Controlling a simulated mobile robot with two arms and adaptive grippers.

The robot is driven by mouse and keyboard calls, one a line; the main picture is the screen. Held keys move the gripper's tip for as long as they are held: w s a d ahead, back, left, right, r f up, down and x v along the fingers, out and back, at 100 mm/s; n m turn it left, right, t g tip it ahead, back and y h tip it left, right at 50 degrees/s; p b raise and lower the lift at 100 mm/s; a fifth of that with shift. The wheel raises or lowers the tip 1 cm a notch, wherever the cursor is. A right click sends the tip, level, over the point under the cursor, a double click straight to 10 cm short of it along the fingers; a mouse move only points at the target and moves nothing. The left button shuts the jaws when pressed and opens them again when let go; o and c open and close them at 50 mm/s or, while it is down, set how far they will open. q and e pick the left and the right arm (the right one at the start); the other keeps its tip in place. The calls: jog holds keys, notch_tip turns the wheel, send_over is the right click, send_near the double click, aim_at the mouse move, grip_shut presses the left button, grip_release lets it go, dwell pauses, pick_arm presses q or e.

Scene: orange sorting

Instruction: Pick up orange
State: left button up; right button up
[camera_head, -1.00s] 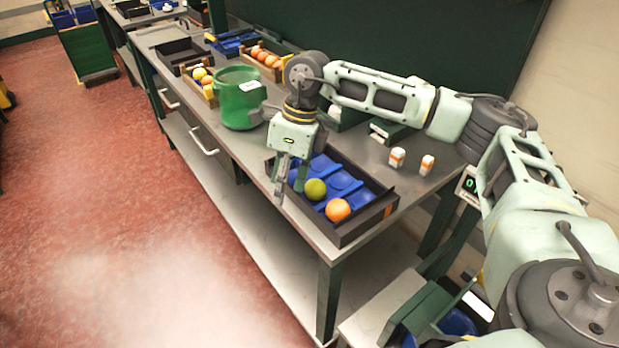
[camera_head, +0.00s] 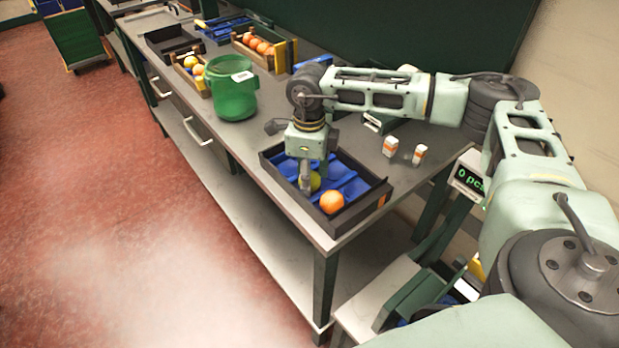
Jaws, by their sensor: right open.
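An orange (camera_head: 332,202) lies at the near end of a black tray (camera_head: 341,222) with a blue moulded insert, on the grey workbench. Whether the fingers touch that fruit I cannot tell. The orange is apart from the fingers, to their lower right. My left gripper is not in view.
A green pot (camera_head: 235,97) stands behind the tray on the bench. Crates with oranges (camera_head: 262,47) and yellow-orange fruit (camera_head: 191,62) stand farther back. A display (camera_head: 467,179) reads "0 pcs".

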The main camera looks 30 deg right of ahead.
jog(key=shift+c, duration=0.2)
jog(key=c, duration=0.8)
jog(key=shift+r, duration=0.15)
